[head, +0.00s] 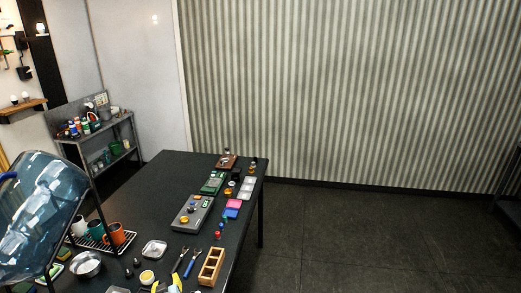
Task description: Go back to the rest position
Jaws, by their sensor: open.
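My gripper and arm do not show in the head view. The dark workbench (160,176) reaches from the lower left to the middle of the picture. On it lie a grey device (193,213), a green board (213,182) and a brown unit (227,161) in a row near the right side. A wooden compartment box (211,267) and pliers with blue handles (193,263) lie nearer the front.
A large blue water bottle (38,215) sits in a dark frame at the left. Mugs, including an orange one (115,233), stand on a rack beside it. A grey shelf (97,137) stands behind. The floor (350,230) right of the bench is clear.

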